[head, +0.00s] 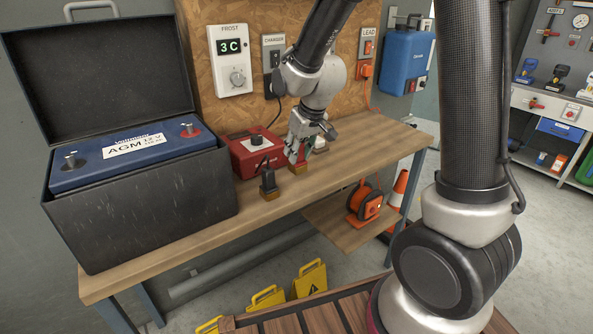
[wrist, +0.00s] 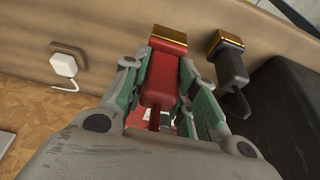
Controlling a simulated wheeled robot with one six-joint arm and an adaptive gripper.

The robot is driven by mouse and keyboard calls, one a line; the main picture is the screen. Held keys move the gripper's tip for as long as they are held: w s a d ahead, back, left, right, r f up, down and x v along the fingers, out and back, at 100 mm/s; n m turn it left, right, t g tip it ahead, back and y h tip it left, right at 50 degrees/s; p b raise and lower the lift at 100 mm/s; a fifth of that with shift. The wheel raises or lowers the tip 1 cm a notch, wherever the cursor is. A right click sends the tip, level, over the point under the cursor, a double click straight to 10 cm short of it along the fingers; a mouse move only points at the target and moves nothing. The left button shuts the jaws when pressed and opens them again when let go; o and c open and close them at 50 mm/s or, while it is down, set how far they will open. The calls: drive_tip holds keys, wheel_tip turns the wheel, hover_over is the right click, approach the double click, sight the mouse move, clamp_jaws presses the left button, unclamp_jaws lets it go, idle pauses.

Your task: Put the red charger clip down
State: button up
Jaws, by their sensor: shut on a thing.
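The red charger clip (wrist: 163,75) is between the two fingers of my gripper (wrist: 165,100), which is shut on its red body. Its brass-coloured end (wrist: 174,39) points at the workbench top. In the head view my gripper (head: 302,150) is low over the bench, and the brass end shows just under it (head: 298,168). The end is at or very near the bench top; I cannot tell whether it touches. The black clip (head: 267,181) stands upright on the bench to the left, on its own brass end. It also shows in the wrist view (wrist: 232,68), apart from my fingers.
The red charger (head: 252,160) sits behind the clips. The black battery box (head: 140,222) with the blue battery (head: 135,155) fills the bench's left part. Bare bench top (head: 385,138) lies to the right. An orange reel (head: 366,200) is on the lower shelf.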

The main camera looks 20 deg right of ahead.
sight(299, 161)
drive_tip(key=shift+f, duration=2.4)
drive_tip(key=shift+f, duration=0.15)
drive_tip(key=o, duration=1.1)
drive_tip(key=v, duration=1.1)
drive_tip(key=s+d+r+m, duration=0.1)
drive_tip(key=s+d+r, duration=0.2)
drive_tip(key=s, duration=0.4)
drive_tip(key=s+d+r+m+h, duration=0.1)
drive_tip(key=s+d+r, duration=0.2)
drive_tip(key=s+d, duration=0.2)
drive_tip(key=s+d+r+m, duration=0.1)
drive_tip(key=s+d+r, duration=0.3)
drive_tip(key=s, duration=0.7)
drive_tip(key=shift+d+m, duration=0.3)
